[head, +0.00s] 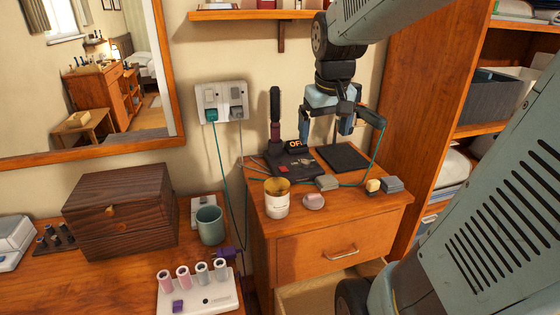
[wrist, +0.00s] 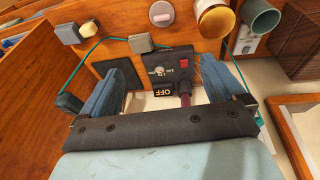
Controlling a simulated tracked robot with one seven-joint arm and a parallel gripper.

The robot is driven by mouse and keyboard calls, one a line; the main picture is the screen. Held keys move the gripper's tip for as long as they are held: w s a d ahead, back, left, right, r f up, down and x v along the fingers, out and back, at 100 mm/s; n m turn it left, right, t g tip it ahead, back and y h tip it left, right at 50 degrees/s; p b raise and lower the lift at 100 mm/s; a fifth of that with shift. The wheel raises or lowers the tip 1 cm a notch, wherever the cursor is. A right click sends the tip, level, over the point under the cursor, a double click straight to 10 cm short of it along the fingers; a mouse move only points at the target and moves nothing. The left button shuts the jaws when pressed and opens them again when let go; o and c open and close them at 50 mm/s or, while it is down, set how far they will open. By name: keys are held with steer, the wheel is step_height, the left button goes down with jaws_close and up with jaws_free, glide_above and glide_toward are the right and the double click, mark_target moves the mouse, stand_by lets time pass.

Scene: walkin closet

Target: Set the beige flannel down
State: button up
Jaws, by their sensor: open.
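My gripper (head: 325,132) is open above the back of the small wooden cabinet, over a black device and a black plate. In the wrist view its fingers (wrist: 163,70) are apart, with nothing held between them. No cloth is clearly recognisable as the beige flannel. A small grey-beige block (head: 327,183), also in the wrist view (wrist: 140,43), lies on the cabinet top in front of the device. A yellowish block (head: 373,186) and a grey block (head: 391,185) lie together near the right edge. I cannot tell whether any of these is the flannel.
The black device (head: 290,163) with an upright handle and OFF label stands beside the black plate (head: 343,157). A yellow-and-white cup (head: 277,198) and a pinkish lump (head: 313,201) are near the front edge. A green cord crosses the top. A wooden shelf unit (head: 420,95) stands close right.

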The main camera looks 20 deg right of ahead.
mark_target(327, 179)
steer(key=w+d+f+g, duration=0.3)
steer(key=w+d+f, duration=0.6)
steer(key=w, duration=0.3)
steer(key=shift+y, duration=0.4)
steer(key=f, duration=1.3)
steer(key=shift+s+a+f, duration=0.1)
steer(key=shift+a+f, duration=0.1)
steer(key=shift+f, duration=0.15)
steer(key=c, duration=1.2)
steer(key=shift+r, duration=0.1)
